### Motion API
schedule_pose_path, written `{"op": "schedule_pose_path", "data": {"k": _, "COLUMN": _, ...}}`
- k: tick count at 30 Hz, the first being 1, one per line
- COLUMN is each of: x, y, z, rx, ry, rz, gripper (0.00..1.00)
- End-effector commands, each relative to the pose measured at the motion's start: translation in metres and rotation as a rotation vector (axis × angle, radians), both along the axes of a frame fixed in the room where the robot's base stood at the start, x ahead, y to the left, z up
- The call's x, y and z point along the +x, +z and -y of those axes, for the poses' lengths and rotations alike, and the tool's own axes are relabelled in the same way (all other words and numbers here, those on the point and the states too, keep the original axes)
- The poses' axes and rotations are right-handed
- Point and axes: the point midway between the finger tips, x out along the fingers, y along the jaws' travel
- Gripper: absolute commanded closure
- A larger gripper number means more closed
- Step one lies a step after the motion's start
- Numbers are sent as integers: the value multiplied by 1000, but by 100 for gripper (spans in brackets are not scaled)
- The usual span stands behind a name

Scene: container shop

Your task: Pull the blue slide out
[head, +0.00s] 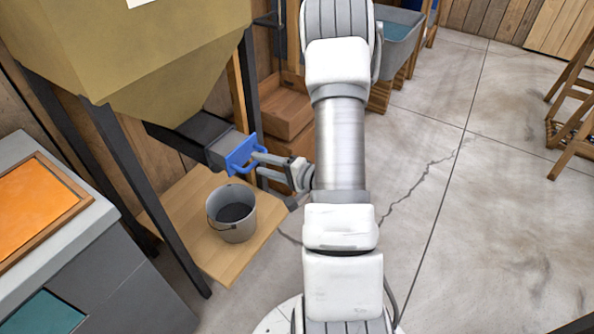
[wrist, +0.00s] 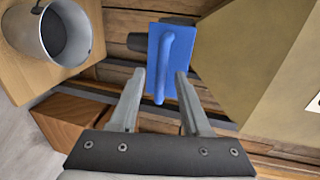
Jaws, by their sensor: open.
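The blue slide (head: 243,153) is a flat blue plate with a bar handle, set at the end of the dark chute under the yellow hopper. In the wrist view the blue slide (wrist: 181,52) faces me, with its handle running down toward my fingers. My gripper (head: 258,166) is at the slide's right side in the head view. In the wrist view my gripper (wrist: 158,80) is open, with one finger on each side of the handle's lower end. I cannot tell whether either finger touches the handle.
A grey bucket (head: 232,214) stands on a wooden platform (head: 190,213) below the chute. The yellow hopper (head: 150,55) and its dark legs are at the left. Wooden crates (head: 283,105) stand behind my gripper. The concrete floor at right is mostly clear.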

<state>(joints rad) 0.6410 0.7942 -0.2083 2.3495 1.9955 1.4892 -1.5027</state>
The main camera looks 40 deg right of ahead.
Motion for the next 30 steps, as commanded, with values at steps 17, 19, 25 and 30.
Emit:
{"op": "schedule_pose_path", "data": {"k": 17, "x": -121, "y": 29, "z": 45, "rx": -1, "ry": -6, "rz": -1, "gripper": 53}}
{"op": "schedule_pose_path", "data": {"k": 19, "x": -129, "y": 31, "z": 48, "rx": -1, "ry": -5, "rz": -1, "gripper": 53}}
{"op": "schedule_pose_path", "data": {"k": 25, "x": -140, "y": 33, "z": 51, "rx": -1, "ry": -2, "rz": 0, "gripper": 53}}
{"op": "schedule_pose_path", "data": {"k": 30, "x": -140, "y": 32, "z": 51, "rx": -1, "ry": -2, "rz": 0, "gripper": 53}}
